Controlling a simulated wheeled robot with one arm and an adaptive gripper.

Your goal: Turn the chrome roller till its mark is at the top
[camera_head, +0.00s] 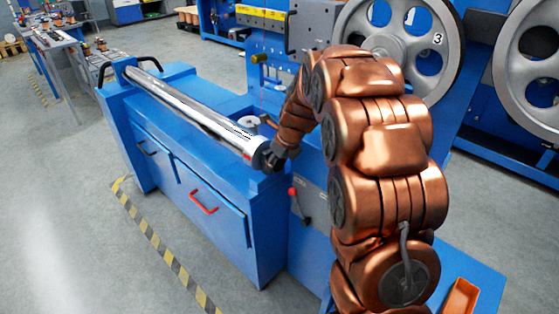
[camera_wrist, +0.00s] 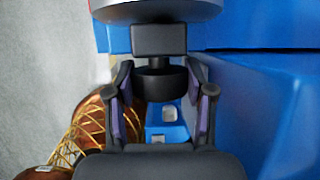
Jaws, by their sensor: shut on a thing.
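The chrome roller (camera_head: 190,108) lies across the top of the blue cabinet, running from the back left to the near right. Its near end also shows at the top of the wrist view (camera_wrist: 158,10). A dark square block and a round black knob (camera_wrist: 162,84) stick out from that end. My gripper (camera_head: 275,158) is at the roller's near end. In the wrist view its two fingers (camera_wrist: 164,92) are shut on the black knob, one on each side.
The blue cabinet (camera_head: 225,235) has a red handle (camera_head: 203,202) on its front. Large grey pulley wheels (camera_head: 440,45) stand at the back right. An orange bin (camera_head: 460,299) is at the lower right. Grey floor with a yellow-black stripe (camera_head: 165,255) is open at the left.

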